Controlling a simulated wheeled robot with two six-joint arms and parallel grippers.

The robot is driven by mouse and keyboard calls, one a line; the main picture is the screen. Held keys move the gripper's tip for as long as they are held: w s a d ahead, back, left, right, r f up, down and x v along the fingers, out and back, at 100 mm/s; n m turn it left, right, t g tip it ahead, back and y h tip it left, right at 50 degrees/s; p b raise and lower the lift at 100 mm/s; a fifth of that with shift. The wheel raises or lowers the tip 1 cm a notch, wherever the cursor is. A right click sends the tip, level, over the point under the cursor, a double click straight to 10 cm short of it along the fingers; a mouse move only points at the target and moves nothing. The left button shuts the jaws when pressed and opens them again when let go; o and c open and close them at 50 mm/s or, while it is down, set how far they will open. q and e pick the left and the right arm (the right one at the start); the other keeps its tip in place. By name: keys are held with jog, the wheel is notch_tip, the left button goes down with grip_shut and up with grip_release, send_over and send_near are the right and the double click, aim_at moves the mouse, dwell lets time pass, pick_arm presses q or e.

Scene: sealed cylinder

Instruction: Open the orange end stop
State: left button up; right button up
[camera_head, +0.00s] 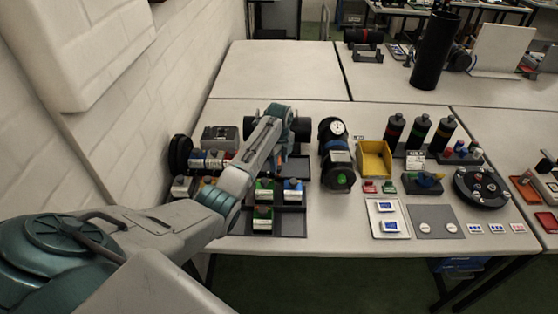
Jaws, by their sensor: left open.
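My left arm comes in from the left and reaches over the table's left part. My left gripper (277,158) is at its far end, above the dark tray. It is small and partly covered by the arm; its jaws are apart and I see nothing held. A dark cylinder with a round white gauge (337,128) stands to the right of the gripper, apart from it, with a green mark near its front end. I cannot make out an orange end stop; the arm covers part of this area. My right gripper is not in view.
A dark tray (290,222) with green and blue blocks lies below the arm. A yellow bin (373,160), several dark bottles and a round black plate (481,188) stand farther right. A white wall is close on the left.

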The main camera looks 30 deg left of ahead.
pick_arm(q)
jog(key=shift+f, duration=0.55)
jog(key=shift+c, duration=1.4)
grip_shut()
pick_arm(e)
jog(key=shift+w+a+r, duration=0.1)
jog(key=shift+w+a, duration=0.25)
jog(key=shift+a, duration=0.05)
